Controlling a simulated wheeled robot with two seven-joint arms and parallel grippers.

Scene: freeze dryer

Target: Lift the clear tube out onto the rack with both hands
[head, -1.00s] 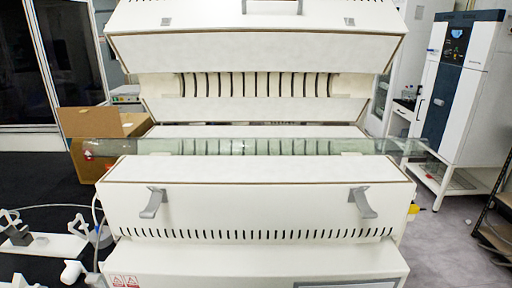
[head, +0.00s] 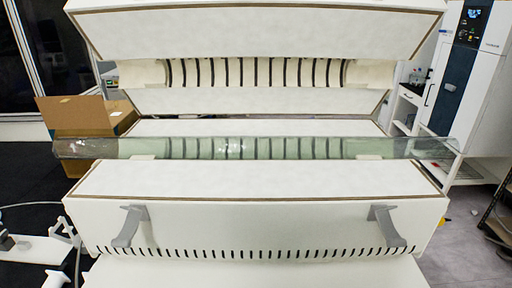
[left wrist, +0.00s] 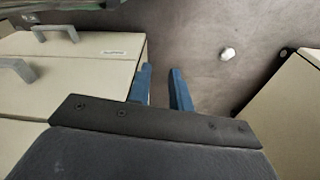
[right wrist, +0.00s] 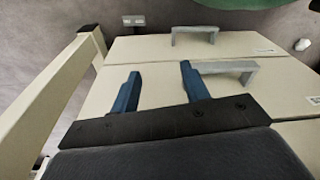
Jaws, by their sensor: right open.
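The clear tube (head: 250,148) lies level across the opened white machine in the head view. Both of its ends stick out past the machine's sides. Neither gripper shows in the head view. In the left wrist view my left gripper (left wrist: 161,88) has its two blue fingers apart with nothing between them, above the floor beside a cream cabinet. In the right wrist view my right gripper (right wrist: 158,85) is open and empty over cream panels with grey handles. The tube is not clearly seen in either wrist view. The white rack (head: 35,250) stands at the lower left of the head view, partly cut off.
The machine's raised lid (head: 255,35) hangs above and behind the tube. Two grey handles (head: 130,226) (head: 387,228) stick out from its front. A cardboard box (head: 80,118) stands behind at left, and a tall white-and-dark unit (head: 462,80) at right.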

